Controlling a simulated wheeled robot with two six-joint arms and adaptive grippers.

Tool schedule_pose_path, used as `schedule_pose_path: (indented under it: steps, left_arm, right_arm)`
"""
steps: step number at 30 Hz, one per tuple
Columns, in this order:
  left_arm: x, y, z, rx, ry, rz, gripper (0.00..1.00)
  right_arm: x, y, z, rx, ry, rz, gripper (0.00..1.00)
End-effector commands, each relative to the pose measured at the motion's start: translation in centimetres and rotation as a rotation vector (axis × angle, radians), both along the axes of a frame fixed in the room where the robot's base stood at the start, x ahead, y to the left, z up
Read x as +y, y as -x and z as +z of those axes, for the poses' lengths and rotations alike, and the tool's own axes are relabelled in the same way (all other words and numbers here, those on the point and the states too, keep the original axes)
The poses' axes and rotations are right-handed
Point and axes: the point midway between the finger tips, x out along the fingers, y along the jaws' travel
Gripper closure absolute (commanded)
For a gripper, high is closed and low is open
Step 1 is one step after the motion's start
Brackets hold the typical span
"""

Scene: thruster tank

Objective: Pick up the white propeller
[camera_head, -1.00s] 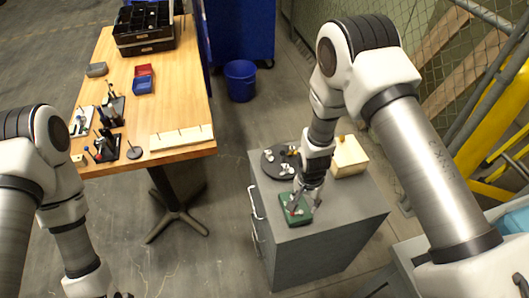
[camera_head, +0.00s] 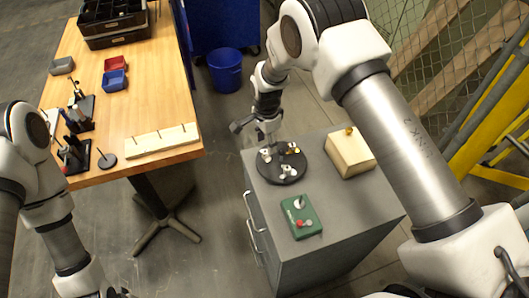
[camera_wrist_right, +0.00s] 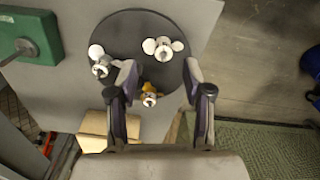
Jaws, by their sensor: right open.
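A black round disc (camera_head: 271,172) lies on the grey cabinet and carries three small propellers. In the right wrist view, one whitish propeller (camera_wrist_right: 163,47) sits beyond the space between the fingertips. Another whitish propeller (camera_wrist_right: 100,62) is beside the left finger, and a yellow-orange one (camera_wrist_right: 149,93) lies between the fingers. I cannot tell the two pale ones apart by colour. My left gripper (camera_head: 118,293) barely shows at the bottom edge.
A green box (camera_head: 301,217) with a red button and pale knob stands in front of the disc. A wooden block (camera_head: 350,153) is to its right. A wooden table (camera_head: 150,95) with trays and tools stands at left, a blue bin (camera_head: 225,72) behind.

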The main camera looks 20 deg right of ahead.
Motion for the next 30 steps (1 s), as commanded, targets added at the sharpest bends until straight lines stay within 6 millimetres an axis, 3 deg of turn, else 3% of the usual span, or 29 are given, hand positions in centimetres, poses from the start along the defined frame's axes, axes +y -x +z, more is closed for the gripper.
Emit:
schedule_pose_path:
  steps: [3,7,14,16,21,30]
  left_arm:
    - [0.0,0.0,1.5,-0.001,0.0,0.0,0.56]
    - [0.0,0.0,1.7,-0.001,0.0,0.0,0.56]
    - [0.0,0.0,1.6,-0.001,0.0,0.0,0.56]
    - [0.0,0.0,1.6,-0.001,0.0,0.0,0.56]
    - [0.0,0.0,1.6,-0.001,0.0,0.0,0.56]
    - [0.0,0.0,1.5,-0.001,0.0,0.0,0.56]
  right_arm:
    - [0.2,-0.1,-1.9,0.005,0.0,0.001,0.5]
    - [0.2,-0.2,-4.0,0.003,0.0,0.0,0.5]
    - [0.2,-0.2,-4.4,0.001,0.0,0.0,0.5]
    - [0.2,-0.2,-4.4,0.001,0.0,0.0,0.72]
    - [0.2,-0.2,-4.5,0.002,0.001,0.001,0.93]
    - [0.2,-0.1,-4.6,0.004,0.0,0.001,0.93]
